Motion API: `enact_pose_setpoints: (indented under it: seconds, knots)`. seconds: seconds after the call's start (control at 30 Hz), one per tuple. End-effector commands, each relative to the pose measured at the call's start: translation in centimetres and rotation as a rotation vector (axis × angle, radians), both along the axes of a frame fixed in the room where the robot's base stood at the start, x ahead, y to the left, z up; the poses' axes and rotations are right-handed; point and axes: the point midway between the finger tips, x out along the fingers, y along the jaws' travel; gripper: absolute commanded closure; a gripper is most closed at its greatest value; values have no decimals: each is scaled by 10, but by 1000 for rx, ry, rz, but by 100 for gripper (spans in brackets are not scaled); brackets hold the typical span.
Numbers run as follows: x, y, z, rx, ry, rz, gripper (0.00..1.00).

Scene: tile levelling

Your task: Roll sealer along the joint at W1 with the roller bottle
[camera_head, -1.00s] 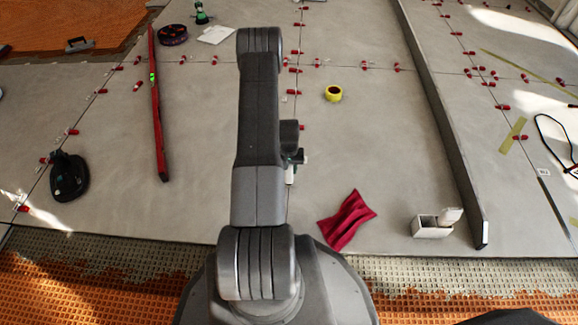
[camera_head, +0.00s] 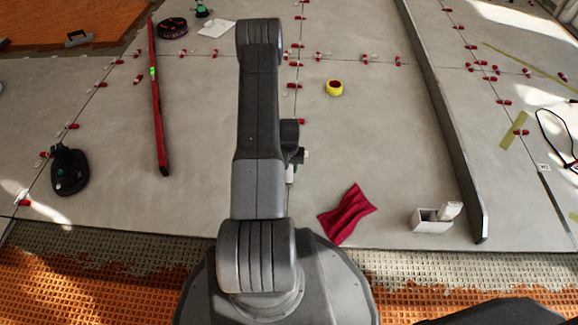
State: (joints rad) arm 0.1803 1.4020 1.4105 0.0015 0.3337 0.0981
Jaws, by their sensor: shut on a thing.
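My gripper (camera_head: 294,160) is mostly hidden behind my own arm, low over the middle of the grey tiles. It is shut on a small white and dark green thing, which I take to be the roller bottle (camera_head: 290,174); only a small part shows. Its lower end is close to the tile surface, but I cannot tell whether it touches. A tile joint (camera_head: 287,108) with red clips runs down the picture towards my gripper, then goes behind my arm. I cannot read a W1 mark.
A crumpled red cloth (camera_head: 347,213) and a white holder with a white piece in it (camera_head: 432,220) lie to the right. A long grey straightedge (camera_head: 440,115) is beyond them. A red level (camera_head: 157,110) is to the left.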

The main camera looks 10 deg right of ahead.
Motion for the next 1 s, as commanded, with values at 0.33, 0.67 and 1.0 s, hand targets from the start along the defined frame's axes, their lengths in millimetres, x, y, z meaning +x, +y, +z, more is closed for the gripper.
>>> enact_pose_setpoints:
  seconds: [0.33,0.67,1.0]
  knots:
    - [-14,4,-1,1,2,0,89]
    - [-21,6,-2,1,4,0,89]
    - [-34,10,0,1,4,0,89]
